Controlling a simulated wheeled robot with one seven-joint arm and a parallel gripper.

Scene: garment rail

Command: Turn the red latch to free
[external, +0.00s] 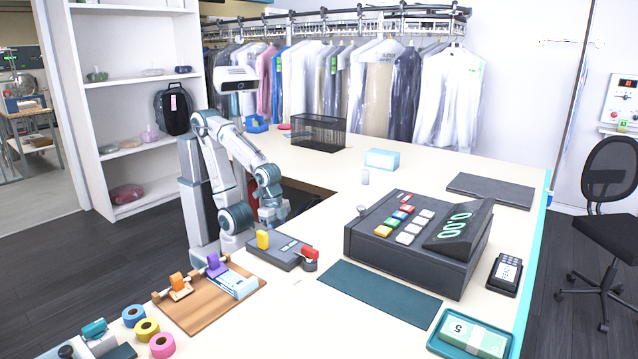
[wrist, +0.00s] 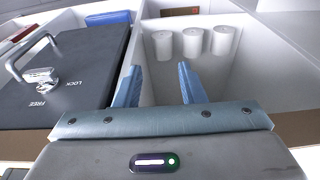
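In the wrist view, a black panel (wrist: 85,90) carries the words LOCK and FREE, a bar handle (wrist: 30,55) and a shiny silver-looking knob (wrist: 40,79) near the lettering. No red latch shows clearly there. My gripper (wrist: 158,82) has its two blue fingers apart with nothing between them, to the right of the panel, over a pale compartment. In the external view, my gripper (external: 272,210) is low behind the counter edge and its fingers are hidden.
Several white rolls (wrist: 193,42) stand in the pale compartment. On the counter (external: 330,225), a cash register (external: 400,245) is right of the grey box, and a wooden board (external: 195,312) with clips is in front left. A wire basket (external: 318,133) stands at the back.

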